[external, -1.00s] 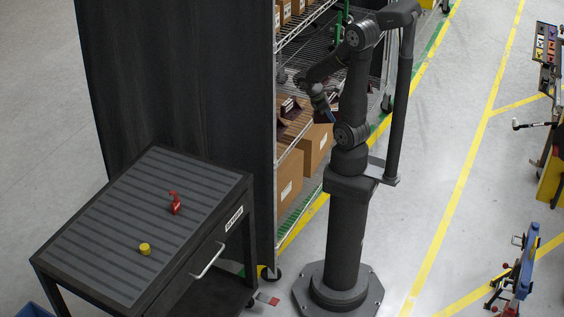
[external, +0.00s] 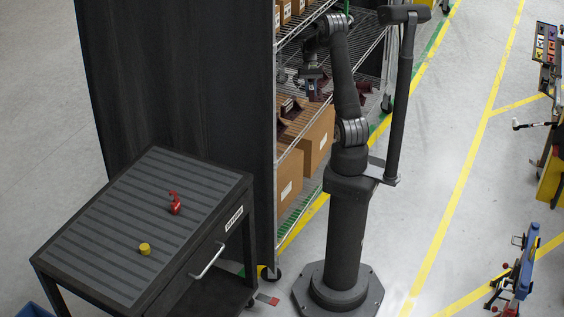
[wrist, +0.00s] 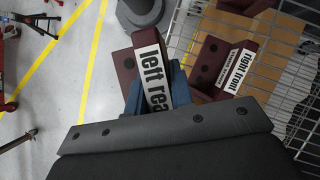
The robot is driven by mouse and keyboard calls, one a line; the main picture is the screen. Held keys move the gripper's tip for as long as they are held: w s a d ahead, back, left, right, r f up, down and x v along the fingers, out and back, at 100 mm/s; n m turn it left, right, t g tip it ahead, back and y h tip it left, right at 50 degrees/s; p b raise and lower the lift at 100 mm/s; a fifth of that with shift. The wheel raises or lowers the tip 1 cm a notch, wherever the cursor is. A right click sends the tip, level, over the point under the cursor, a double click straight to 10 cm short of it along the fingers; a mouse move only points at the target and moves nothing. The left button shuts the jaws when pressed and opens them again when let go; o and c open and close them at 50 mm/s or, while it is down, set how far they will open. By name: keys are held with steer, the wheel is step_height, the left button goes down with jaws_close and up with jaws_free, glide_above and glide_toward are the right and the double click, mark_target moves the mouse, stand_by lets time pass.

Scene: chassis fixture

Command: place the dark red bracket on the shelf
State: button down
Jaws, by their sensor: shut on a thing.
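The dark red bracket (wrist: 124,66) with a white label reading "left rea…" is held between the blue fingers of my gripper (wrist: 156,92) in the wrist view. In the external view my gripper (external: 314,78) is at the rack's open side, above the boxes, with dark red close to its fingers. Another dark red bracket, labelled "right front" (wrist: 207,62), sits beside the held one at the wire shelf (wrist: 182,32). In the external view a dark red bracket (external: 290,107) lies on the shelf to the left of my gripper. Contact between the held bracket and the shelf cannot be told.
Cardboard boxes (external: 318,140) stand in the rack below. A dark panel (external: 180,90) closes the rack's left side. A grey-topped cart (external: 110,235) carries a red part (external: 175,204) and a yellow piece (external: 144,249). Open floor lies right of my base.

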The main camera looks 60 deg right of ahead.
steer(key=d+r+m+t, duration=0.2)
steer(key=d+m, duration=0.3)
steer(key=d, duration=0.8)
glide_above(297, 93)
steer(key=s+a, duration=0.2)
steer(key=a, duration=0.3)
steer(key=shift+y, duration=0.4)
steer(key=f, duration=0.7)
steer(key=shift+s+a+f, duration=0.1)
steer(key=shift+a+f, duration=0.1)
steer(key=shift+f, duration=1.95)
steer(key=shift+f, duration=0.1)
steer(key=c, duration=1.6)
jaws_free()
steer(key=shift+f, duration=0.1)
steer(key=o, duration=0.3)
steer(key=shift+o, duration=0.2)
steer(key=s+v, duration=0.1)
steer(key=v, duration=1.1)
steer(key=shift+w+r, duration=0.25)
